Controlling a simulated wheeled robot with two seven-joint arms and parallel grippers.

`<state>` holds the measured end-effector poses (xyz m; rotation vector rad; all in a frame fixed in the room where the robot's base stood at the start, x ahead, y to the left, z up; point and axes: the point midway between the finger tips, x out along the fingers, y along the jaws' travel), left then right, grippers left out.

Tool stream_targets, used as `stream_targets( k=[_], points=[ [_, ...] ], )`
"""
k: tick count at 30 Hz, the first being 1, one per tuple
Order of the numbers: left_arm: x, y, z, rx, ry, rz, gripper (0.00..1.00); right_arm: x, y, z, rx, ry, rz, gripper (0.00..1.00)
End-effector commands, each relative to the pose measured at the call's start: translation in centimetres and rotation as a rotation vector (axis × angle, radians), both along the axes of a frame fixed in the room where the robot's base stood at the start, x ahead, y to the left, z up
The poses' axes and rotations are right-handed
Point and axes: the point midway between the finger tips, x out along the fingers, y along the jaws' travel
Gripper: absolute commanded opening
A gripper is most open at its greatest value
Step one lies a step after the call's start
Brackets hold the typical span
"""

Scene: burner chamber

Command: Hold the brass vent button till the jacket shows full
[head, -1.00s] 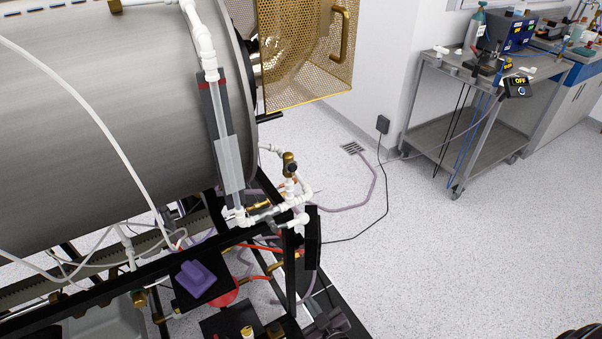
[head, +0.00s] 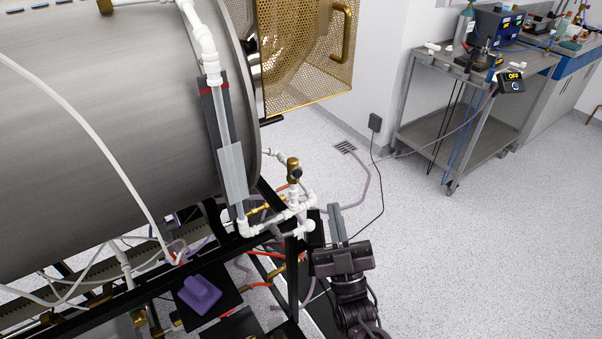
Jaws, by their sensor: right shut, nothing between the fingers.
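A brass fitting (head: 293,164) with a small dark round part on its side stands on white pipework beside the steel jacket (head: 110,120); it looks like the vent button. A grey gauge strip with a clear tube (head: 232,172) and a red band near its top runs down the jacket's end. I cannot read a level in it. My right gripper (head: 336,208) is shut and empty, its fingers pointing up the picture. It is right of and below the brass fitting in the picture, apart from it. My left gripper is not in view.
A perforated brass guard (head: 305,50) stands open beyond the jacket. White pipes (head: 265,226) and a black frame lie left of my right gripper. A purple block (head: 199,294) sits on the frame. A steel cart (head: 450,130) stands at the back right.

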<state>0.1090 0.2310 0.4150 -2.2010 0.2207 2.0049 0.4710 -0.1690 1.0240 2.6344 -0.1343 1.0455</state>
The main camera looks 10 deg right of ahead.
Motion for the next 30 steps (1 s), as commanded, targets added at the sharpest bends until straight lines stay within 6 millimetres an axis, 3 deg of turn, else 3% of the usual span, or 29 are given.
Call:
stream_targets(
  k=[11, 30],
  points=[
    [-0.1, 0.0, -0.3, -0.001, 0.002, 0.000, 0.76, 0.5, 0.2, -0.1, 0.001, 0.000, 0.001, 0.00],
    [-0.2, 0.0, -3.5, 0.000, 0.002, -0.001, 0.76, 7.6, 2.8, -0.2, 0.000, 0.001, 0.001, 0.00]
  ],
)
